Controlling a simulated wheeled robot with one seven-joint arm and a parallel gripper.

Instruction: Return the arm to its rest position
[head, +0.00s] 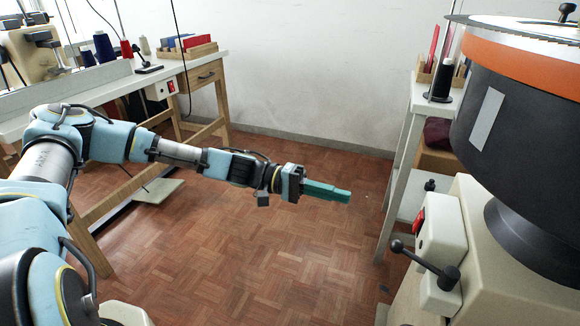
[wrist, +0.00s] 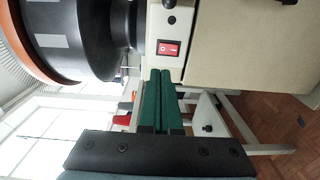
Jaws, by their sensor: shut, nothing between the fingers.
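My arm reaches from the left side of the head view out over the open floor, roughly level. My gripper (head: 345,195) has green fingers and is at the arm's end, near the middle of the head view, touching nothing. In the wrist view the two green fingers of my gripper (wrist: 160,75) lie side by side, closed together with nothing between them.
A machine with a black drum (head: 520,120), orange band and red switch (head: 419,220) stands close at right. A white worktable (head: 110,88) with thread cones is at left, another table (head: 402,165) behind the machine. The parquet floor (head: 250,250) between is clear.

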